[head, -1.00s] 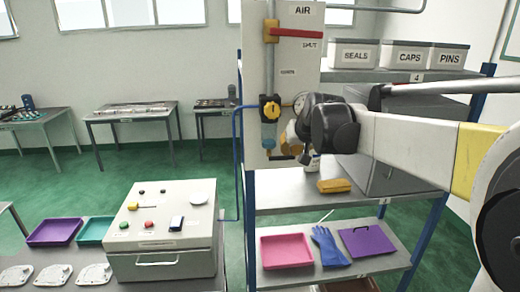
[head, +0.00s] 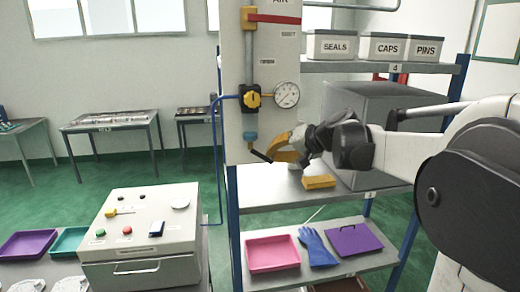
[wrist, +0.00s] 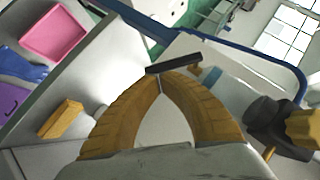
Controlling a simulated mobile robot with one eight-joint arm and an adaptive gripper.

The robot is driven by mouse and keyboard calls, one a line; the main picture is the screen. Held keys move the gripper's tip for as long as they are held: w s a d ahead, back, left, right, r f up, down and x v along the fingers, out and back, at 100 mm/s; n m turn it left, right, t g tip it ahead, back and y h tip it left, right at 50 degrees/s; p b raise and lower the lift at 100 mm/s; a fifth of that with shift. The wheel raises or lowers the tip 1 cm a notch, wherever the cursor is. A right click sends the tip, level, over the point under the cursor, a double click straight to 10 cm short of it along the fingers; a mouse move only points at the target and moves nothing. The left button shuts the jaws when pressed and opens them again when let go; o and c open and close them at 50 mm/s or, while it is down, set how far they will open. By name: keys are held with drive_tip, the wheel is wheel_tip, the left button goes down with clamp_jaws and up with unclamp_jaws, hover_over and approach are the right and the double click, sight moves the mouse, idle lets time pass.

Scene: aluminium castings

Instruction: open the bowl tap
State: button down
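The bowl tap's black lever (head: 260,155) sits under the blue bowl (head: 250,136) at the lower part of the white air panel (head: 234,60). It slopes down to the right in the head view. In the wrist view the lever (wrist: 174,64) is a dark bar just past the fingertips, with the bluish bowl (wrist: 211,78) to its right. My gripper (head: 272,155) has yellow curved fingers, close by the lever's right end. In the wrist view the fingertips (wrist: 160,78) meet with nothing seen between them. Whether they touch the lever I cannot tell.
Above the bowl are the yellow regulator knob (head: 252,99) and the pressure gauge (head: 286,95). A yellow block (head: 319,182) lies on the shelf below my gripper. A large grey box (head: 372,110) stands behind my arm. A control box (head: 142,235) stands at lower left.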

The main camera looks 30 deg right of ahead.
drive_tip(key=f+m+t+y+b, duration=0.1)
drive_tip(key=b, duration=0.1)
drive_tip(key=a+f+m+t+y+b, duration=0.1)
drive_tip(key=f+b, duration=0.1)
drive_tip(key=b, duration=0.1)
drive_tip(key=shift+w+y, duration=0.15)
drive_tip(key=shift+y, duration=0.25)
drive_tip(key=shift+w+a+f+m+t+y+b, duration=0.15)
drive_tip(key=shift+a+m+t+y+b, duration=0.2)
drive_tip(key=shift+m+b, duration=0.25)
drive_tip(key=shift+a+f+m+t+y+b, duration=0.15)
drive_tip(key=shift+a+m+t+y+b, duration=0.1)
drive_tip(key=shift+m+t+y+b, duration=0.3)
drive_tip(key=shift+d+r, duration=0.1)
